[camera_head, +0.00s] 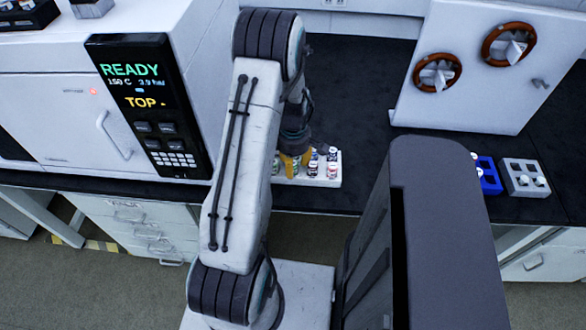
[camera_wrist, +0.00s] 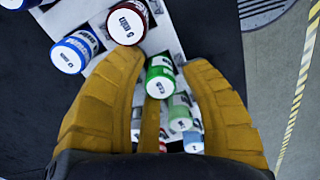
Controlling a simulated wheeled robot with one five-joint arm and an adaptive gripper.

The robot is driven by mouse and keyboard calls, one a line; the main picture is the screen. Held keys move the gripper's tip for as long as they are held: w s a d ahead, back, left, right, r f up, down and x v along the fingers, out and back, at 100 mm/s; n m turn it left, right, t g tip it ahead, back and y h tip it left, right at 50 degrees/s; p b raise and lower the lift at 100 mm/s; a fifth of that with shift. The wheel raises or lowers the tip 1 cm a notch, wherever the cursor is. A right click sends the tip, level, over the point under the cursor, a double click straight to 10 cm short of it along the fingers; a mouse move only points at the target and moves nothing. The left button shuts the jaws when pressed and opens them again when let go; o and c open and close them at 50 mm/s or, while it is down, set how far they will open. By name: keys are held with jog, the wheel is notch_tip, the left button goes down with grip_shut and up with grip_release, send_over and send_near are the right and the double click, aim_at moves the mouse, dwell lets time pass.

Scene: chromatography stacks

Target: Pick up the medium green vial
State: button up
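My gripper (camera_wrist: 162,62) points down over the vial rack with its yellow fingers apart. A green-capped vial (camera_wrist: 160,77) lies between the fingertips in the wrist view, close to the right finger; I cannot tell whether they touch. A smaller green-capped vial (camera_wrist: 180,112) sits just below it, between the fingers. Which of them is the medium one is not certain. In the head view my gripper (camera_head: 292,163) is at the white rack (camera_head: 338,170), and its fingers and my arm hide part of the vials.
A dark red-capped vial (camera_wrist: 127,22) stands by the left fingertip, and a large blue-capped vial (camera_wrist: 72,52) farther left. A white machine with a screen (camera_head: 138,100) stands left. A blue holder (camera_head: 489,178) and grey holder (camera_head: 525,178) sit right on the dark bench.

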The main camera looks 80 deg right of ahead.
grip_shut()
jog(key=shift+r, duration=0.1)
dwell(0.3)
